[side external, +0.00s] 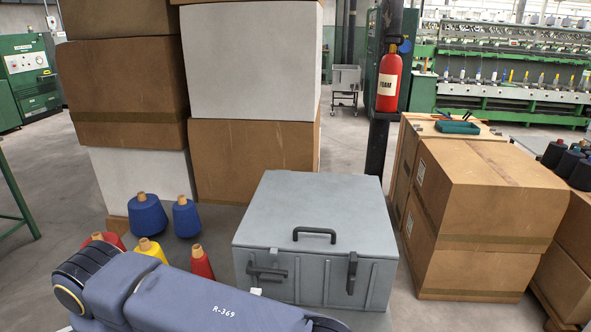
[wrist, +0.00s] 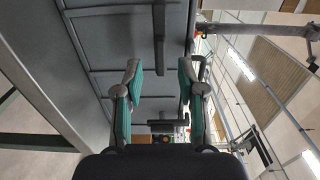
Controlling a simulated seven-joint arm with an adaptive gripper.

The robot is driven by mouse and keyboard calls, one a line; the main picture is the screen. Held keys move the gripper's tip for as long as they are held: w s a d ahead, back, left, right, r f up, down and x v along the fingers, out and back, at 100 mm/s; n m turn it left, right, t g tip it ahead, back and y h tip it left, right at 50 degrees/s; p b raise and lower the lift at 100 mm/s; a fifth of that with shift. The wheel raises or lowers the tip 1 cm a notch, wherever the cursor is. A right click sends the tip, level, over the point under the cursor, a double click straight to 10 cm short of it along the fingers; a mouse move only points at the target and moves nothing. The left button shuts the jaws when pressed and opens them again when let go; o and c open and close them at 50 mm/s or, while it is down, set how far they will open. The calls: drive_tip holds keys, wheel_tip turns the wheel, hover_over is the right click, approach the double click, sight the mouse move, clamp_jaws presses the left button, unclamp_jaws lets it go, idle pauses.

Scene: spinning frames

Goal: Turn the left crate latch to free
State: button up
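The grey crate (side external: 318,215) stands closed on the floor, with a black carry handle on its lid. On its front, the left latch (side external: 268,272) has its dark bar lying roughly sideways. The right latch (side external: 352,272) stands upright. In the wrist view the crate front (wrist: 105,50) appears turned on its side. A dark bar that looks like the left latch (wrist: 159,38) lies above my fingertips, and the probable right latch (wrist: 167,126) is lower down. The side external view does not show the gripper.
My arm crosses the lower left of the side external view. Blue yarn cones (side external: 147,215), a yellow cone (side external: 151,250) and red cones (side external: 201,263) stand left of the crate. Cardboard boxes (side external: 480,205) stand at right, with a fire extinguisher (side external: 389,80) behind.

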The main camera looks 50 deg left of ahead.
drive_tip(key=v, duration=0.3)
drive_tip(key=shift+s+d, duration=0.25)
